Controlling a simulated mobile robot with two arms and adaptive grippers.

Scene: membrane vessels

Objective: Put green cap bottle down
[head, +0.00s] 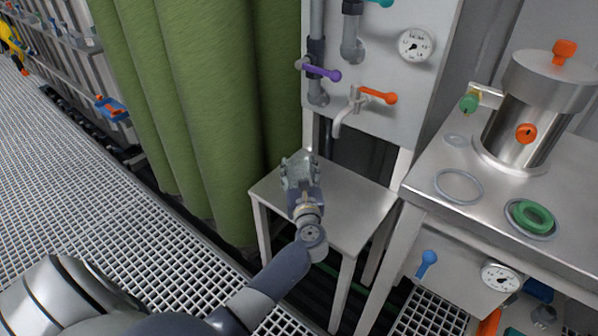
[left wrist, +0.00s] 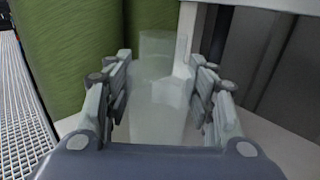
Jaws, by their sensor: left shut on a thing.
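My left gripper (head: 298,170) is over the small metal side table (head: 353,205), below the orange-handled tap. In the left wrist view, the left gripper (left wrist: 163,95) has its two fingers on either side of a pale, see-through bottle (left wrist: 158,100) and is shut on it. The bottle looks upright and its outline is faint. I cannot make out a green cap on it. In the head view the bottle is mostly hidden by the gripper, and I cannot tell whether its base touches the table. My right gripper is in neither view.
A tap (head: 345,118) with an orange handle sticks out from the wall panel (head: 385,70) behind. A green curtain (head: 215,110) hangs close on the left. The side table's right part is bare.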

